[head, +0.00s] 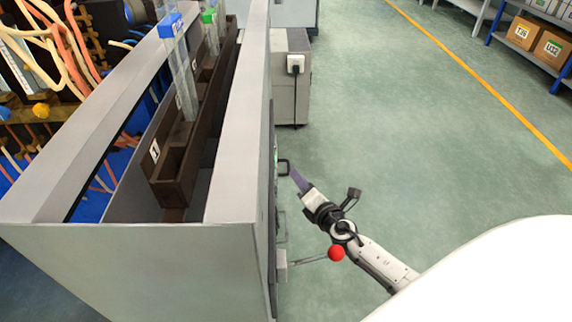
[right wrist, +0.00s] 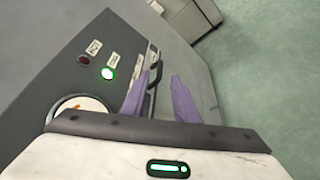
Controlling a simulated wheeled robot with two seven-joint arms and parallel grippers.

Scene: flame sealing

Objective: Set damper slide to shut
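A black bar handle (head: 283,167) stands out from the right side of the grey cabinet (head: 240,130). It also shows in the right wrist view (right wrist: 154,76). A rod with a red ball knob (head: 336,253) sticks out lower on the same side. I cannot tell for certain which of these is the damper slide. My right gripper (head: 299,180) is beside the cabinet, close to the black handle. In the right wrist view its purple fingers (right wrist: 159,98) are apart, with the handle near the left finger; whether they touch is unclear. My left gripper is not in view.
The cabinet panel carries a lit green lamp (right wrist: 108,73), a dark red lamp (right wrist: 84,60) and a round dial (right wrist: 80,106). A small grey cabinet (head: 290,80) stands beyond. Shelves with cardboard boxes (head: 524,32) are far right. The green floor between is clear.

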